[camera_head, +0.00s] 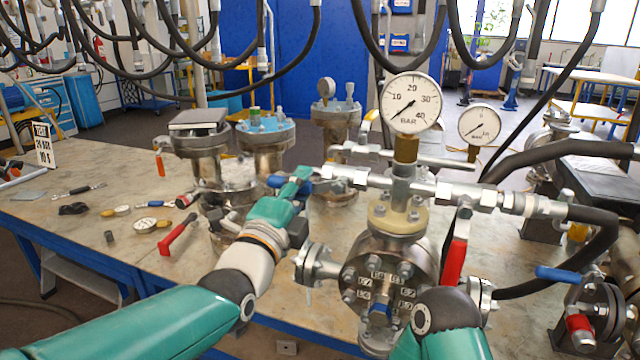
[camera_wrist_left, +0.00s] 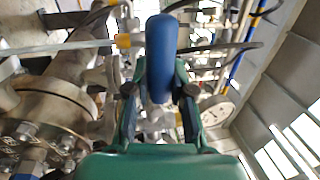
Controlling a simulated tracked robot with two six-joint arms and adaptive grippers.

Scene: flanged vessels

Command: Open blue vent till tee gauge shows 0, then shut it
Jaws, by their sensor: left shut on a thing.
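My left gripper (camera_head: 296,186) is shut on the blue vent handle (camera_head: 303,174) at the left end of the horizontal pipe run. In the left wrist view the blue handle (camera_wrist_left: 161,55) stands between the two fingers (camera_wrist_left: 160,100). The tee gauge (camera_head: 411,102) stands upright above the tee (camera_head: 401,184), with a white dial marked in BAR. Its needle lies slanted, with an end toward the low, lower-left side of the scale; the exact reading is hard to tell. Part of my right arm shows at the bottom; its gripper is not visible.
A second gauge (camera_head: 479,125) stands behind. Black hoses run at the right. Loose gauges and a red-handled valve (camera_head: 178,233) lie on the bench (camera_head: 75,225) at left.

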